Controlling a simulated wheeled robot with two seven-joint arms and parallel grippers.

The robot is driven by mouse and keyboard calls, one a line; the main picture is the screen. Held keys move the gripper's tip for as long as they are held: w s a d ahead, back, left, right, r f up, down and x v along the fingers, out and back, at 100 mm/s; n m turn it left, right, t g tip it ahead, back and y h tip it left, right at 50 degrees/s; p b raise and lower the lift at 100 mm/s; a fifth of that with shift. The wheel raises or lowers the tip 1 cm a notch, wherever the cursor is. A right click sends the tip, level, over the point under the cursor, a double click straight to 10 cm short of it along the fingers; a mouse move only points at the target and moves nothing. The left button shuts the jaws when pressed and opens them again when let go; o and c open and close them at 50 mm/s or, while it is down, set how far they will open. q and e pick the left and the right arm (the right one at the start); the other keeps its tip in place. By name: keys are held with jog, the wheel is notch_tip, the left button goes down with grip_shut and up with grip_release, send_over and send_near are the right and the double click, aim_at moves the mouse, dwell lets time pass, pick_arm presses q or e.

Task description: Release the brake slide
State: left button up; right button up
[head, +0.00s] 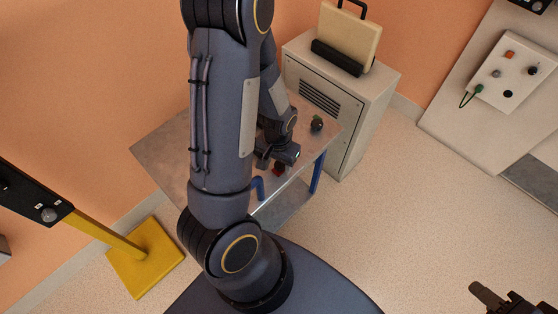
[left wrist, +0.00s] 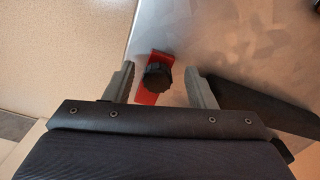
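A red slide (left wrist: 154,93) with a round black knob (left wrist: 159,75) lies on the edge of a grey metal table in the left wrist view. A small red part of it (head: 279,170) shows below my left gripper in the head view. My left gripper (left wrist: 160,70) is open, with one finger on each side of the knob and a gap on both sides. My left arm hides much of the table in the head view. My right gripper (head: 494,298) is only partly in view at the bottom right corner, and its opening cannot be made out.
The table (head: 160,142) has blue legs. A dark round item (head: 317,124) sits on its right part. A grey cabinet (head: 345,100) stands behind, with a cream case on top. A yellow post base (head: 145,262) is at left. The floor at right is clear.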

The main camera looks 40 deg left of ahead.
aim_at(278, 164)
pick_arm(q)
jog(key=shift+w+r, duration=0.1)
jog(key=shift+r, duration=0.35)
notch_tip(278, 164, up, 7)
jog(key=shift+f+p, duration=0.1)
jog(key=shift+p, duration=0.8)
